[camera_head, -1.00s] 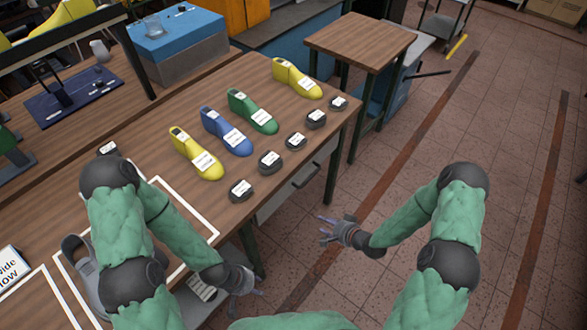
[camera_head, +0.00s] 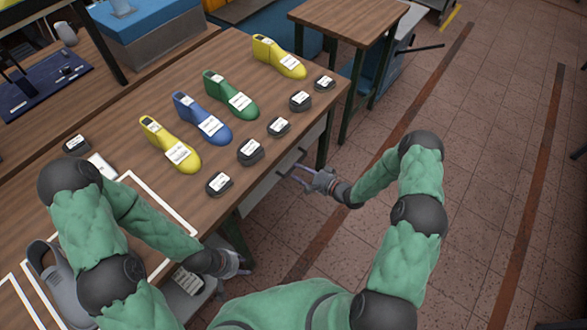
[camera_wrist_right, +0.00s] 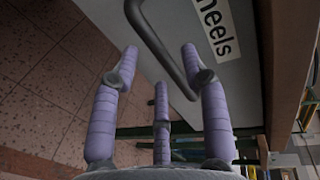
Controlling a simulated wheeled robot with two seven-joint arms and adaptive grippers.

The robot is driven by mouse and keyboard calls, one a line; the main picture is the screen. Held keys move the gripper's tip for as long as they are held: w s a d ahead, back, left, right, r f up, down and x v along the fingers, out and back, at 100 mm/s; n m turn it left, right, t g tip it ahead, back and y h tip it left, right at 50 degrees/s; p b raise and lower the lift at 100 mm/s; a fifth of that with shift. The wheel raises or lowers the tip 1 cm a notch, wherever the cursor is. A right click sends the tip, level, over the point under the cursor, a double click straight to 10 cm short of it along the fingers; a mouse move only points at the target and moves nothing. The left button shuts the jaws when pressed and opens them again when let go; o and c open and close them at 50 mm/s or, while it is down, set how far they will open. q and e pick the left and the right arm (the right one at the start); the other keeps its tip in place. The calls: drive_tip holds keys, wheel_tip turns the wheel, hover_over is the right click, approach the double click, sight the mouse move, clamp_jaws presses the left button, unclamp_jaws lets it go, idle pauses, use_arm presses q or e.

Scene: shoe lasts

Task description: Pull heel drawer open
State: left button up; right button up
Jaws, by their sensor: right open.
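The heel drawer's light grey front (camera_head: 262,193) is under the table's right edge in the head view. In the right wrist view, the drawer front (camera_wrist_right: 240,85) has a white label (camera_wrist_right: 217,30) reading "heels" and a dark bar handle (camera_wrist_right: 160,48). My right gripper (camera_head: 298,172) is at the drawer front. In the wrist view its purple fingers (camera_wrist_right: 160,70) are spread open around the lower part of the handle, and I cannot tell whether they touch it. The drawer looks shut. My left gripper (camera_head: 240,264) hangs beside the table's front edge, its fingers too small to judge.
Yellow, blue and green shoe lasts (camera_head: 210,122) stand on the wooden table (camera_head: 130,95), with several dark labelled heel pieces (camera_head: 250,150) along its right edge. A grey last (camera_head: 55,280) is at lower left. A smaller table (camera_head: 345,25) stands behind. The floor (camera_head: 470,180) at right is clear.

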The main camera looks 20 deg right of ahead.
sight(294, 168)
drive_tip(key=shift+x, duration=1.8)
drive_tip(key=shift+s, duration=0.1)
clamp_jaws()
